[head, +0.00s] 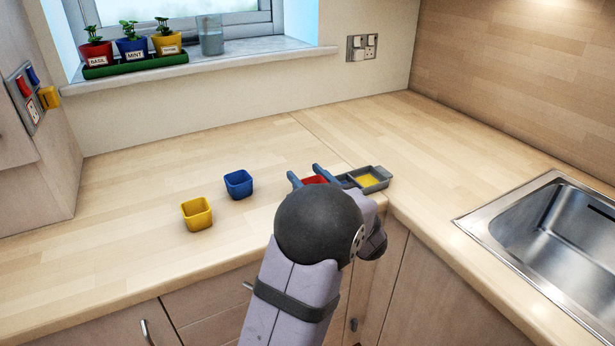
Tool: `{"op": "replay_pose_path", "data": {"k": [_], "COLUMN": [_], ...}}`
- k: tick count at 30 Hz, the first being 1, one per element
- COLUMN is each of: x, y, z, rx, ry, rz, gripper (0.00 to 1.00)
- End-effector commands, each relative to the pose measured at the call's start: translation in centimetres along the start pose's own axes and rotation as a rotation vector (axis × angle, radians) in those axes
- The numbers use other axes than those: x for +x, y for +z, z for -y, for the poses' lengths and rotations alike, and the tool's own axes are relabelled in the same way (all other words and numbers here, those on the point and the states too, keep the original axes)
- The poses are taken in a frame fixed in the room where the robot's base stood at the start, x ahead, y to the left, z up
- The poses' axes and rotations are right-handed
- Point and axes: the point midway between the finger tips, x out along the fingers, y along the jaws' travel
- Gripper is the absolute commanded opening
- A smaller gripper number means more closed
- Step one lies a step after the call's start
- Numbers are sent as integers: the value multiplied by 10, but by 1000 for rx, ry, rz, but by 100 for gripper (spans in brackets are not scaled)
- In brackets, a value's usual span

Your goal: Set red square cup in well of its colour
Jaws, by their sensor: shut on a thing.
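A grey tray (387,182) with coloured wells lies near the counter's corner edge. Its yellow well (371,180) is empty at the right end, with a blue well (347,182) to its left. The tray's left end is hidden by my arm. My gripper (309,176), with blue fingers, is at the tray's left end. It is shut on the red square cup (314,181), of which only a small red part shows. I cannot tell whether the cup is in the well or above it.
A blue square cup (239,184) and a yellow square cup (198,214) stand upright on the counter to the left. A steel sink (560,240) is at the right. Potted herbs (134,48) stand on the windowsill. The back counter is clear.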

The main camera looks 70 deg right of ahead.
Motion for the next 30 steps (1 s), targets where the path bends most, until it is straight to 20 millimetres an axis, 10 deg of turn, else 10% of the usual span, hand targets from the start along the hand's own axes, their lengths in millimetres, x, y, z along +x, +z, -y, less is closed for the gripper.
{"op": "replay_pose_path", "data": {"k": [10, 11, 13, 30], "x": [0, 0, 0, -19], "y": [3, 3, 2, -1], "z": [0, 0, 0, -1], "rx": [0, 0, 0, -1], "ry": [0, 0, 0, 4], "rz": [0, 0, 0, 0], "gripper": [27, 50, 66, 66]}}
